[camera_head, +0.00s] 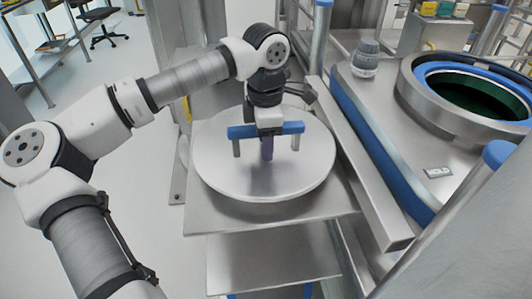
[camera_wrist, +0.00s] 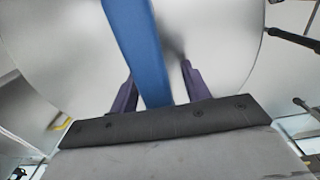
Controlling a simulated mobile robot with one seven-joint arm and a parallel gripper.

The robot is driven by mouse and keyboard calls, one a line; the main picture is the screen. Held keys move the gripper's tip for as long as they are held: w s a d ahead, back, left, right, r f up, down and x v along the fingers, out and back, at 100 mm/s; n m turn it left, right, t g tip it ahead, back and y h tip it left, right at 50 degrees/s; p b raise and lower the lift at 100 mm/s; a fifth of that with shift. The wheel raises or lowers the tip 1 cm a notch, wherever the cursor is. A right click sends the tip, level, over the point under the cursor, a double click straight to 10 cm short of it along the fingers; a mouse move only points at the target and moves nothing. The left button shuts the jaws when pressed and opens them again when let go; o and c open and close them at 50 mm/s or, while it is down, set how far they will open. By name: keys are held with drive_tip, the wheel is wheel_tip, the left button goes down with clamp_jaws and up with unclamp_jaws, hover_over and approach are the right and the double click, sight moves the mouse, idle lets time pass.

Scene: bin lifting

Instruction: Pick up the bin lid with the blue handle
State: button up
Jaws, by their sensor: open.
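The bin lid (camera_head: 222,168) is a round, pale metal disc lying flat on a steel shelf. Its blue handle (camera_head: 291,127) is a straight bar on two grey posts above the lid. My gripper (camera_head: 267,150) points down at the middle of the handle. In the wrist view, the two purple fingers of my gripper (camera_wrist: 158,88) stand apart on either side of the blue handle (camera_wrist: 138,40), with the lid (camera_wrist: 60,60) behind. The gripper is open. Contact between fingers and handle cannot be made out.
A steel bin opening with a blue ring (camera_head: 432,70) and dark inside is at the right. A grey knob-like part (camera_head: 366,58) stands on the machine top. A steel rail (camera_head: 365,170) runs close along the lid's right side. Open floor lies at the left.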

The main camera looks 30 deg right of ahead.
drive_tip(key=shift+f+b, duration=0.25)
drive_tip(key=shift+b, duration=0.05)
idle(0.5)
clamp_jaws()
idle(1.2)
drive_tip(key=shift+r, duration=0.1)
